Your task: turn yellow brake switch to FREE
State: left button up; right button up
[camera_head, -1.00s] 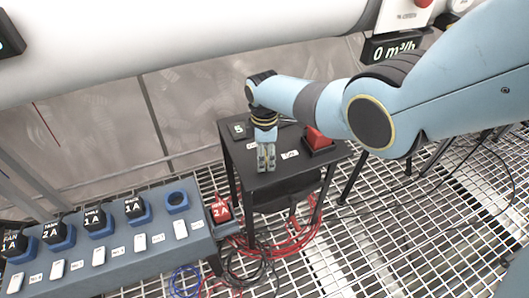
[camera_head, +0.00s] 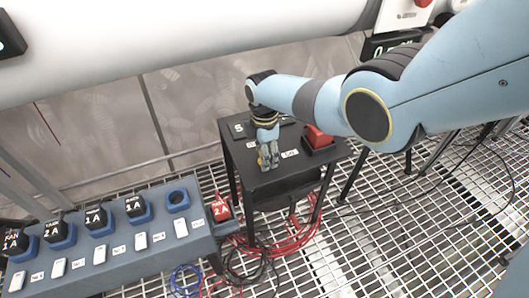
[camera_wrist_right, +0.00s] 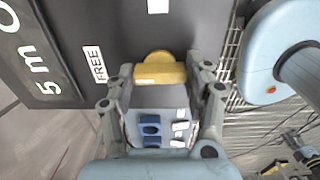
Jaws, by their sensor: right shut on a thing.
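The yellow brake switch (camera_wrist_right: 160,70) shows in the right wrist view as a yellow bar with a rounded yellow part behind it. A white FREE label (camera_wrist_right: 95,64) lies to its left on the dark top. My right gripper (camera_wrist_right: 163,76) is shut on the switch, one finger at each end of the bar. In the head view my right gripper (camera_head: 268,157) points down at the black table (camera_head: 257,185) and hides the switch.
A red block (camera_head: 318,137) in a dark holder stands on the table, right of my gripper. A grey bench (camera_head: 150,255) with black blocks and blue sockets is at the lower left. Red cables (camera_head: 290,236) lie on the grating under the table.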

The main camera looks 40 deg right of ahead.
jog(key=o, duration=1.2)
jog(key=shift+r, duration=0.1)
jog(key=shift+r, duration=3.65)
